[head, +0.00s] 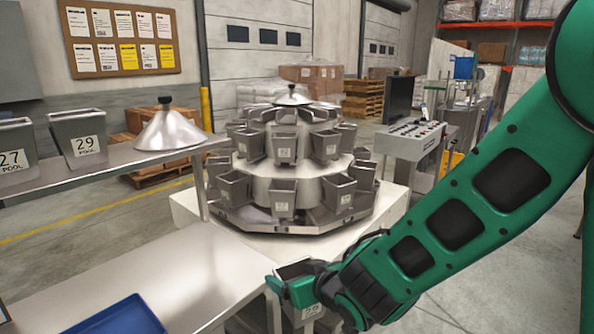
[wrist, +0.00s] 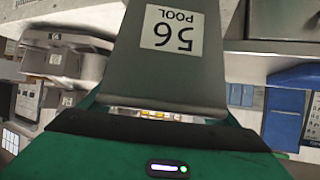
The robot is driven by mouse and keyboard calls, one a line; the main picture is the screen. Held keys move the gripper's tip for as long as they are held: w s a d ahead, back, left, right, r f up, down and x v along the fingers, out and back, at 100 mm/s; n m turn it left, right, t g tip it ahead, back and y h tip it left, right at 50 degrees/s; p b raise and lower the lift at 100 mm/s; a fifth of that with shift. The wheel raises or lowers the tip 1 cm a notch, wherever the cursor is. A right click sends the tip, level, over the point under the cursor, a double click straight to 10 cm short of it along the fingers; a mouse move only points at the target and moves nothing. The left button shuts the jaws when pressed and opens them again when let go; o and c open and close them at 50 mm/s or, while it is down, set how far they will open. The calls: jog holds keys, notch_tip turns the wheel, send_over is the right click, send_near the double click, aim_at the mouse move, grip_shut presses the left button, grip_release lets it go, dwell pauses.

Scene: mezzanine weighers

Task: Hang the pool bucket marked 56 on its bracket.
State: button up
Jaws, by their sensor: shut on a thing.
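My gripper (head: 300,288) is shut on a grey metal bucket (head: 296,269) at the lower middle of the head view. In the wrist view the bucket (wrist: 172,70) fills the upper middle, and its white label reads 56 POOL, upside down. The round multi-head weigher (head: 262,190) stands beyond my gripper, with rings of grey buckets around it. The held bucket is apart from it, nearer to me and lower in the picture. I cannot make out which bracket belongs to bucket 56.
At left, a metal shelf (head: 110,165) bears buckets marked 27 (head: 14,145) and 29 (head: 78,135) and a metal cone (head: 168,130). Below it is a steel table (head: 190,275) with a blue tray (head: 118,318). A control console (head: 410,138) stands behind right.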

jog(key=w+d+f+m+h, duration=0.2)
jog(key=w+d+f, duration=0.3)
jog(key=d, duration=0.5)
jog(key=w+d+f+m+t+h, duration=0.1)
jog(key=w+d+f, duration=0.4)
jog(key=d, duration=0.5)
jog(key=w+d+f+m+h, duration=0.2)
jog(key=w+d+f, duration=0.3)
jog(key=d, duration=0.5)
jog(key=shift+w+f+m+t+h, duration=0.3)
jog(key=shift+w+m+h, duration=0.1)
jog(key=shift+w+h, duration=0.15)
jog(key=shift+r, duration=0.25)
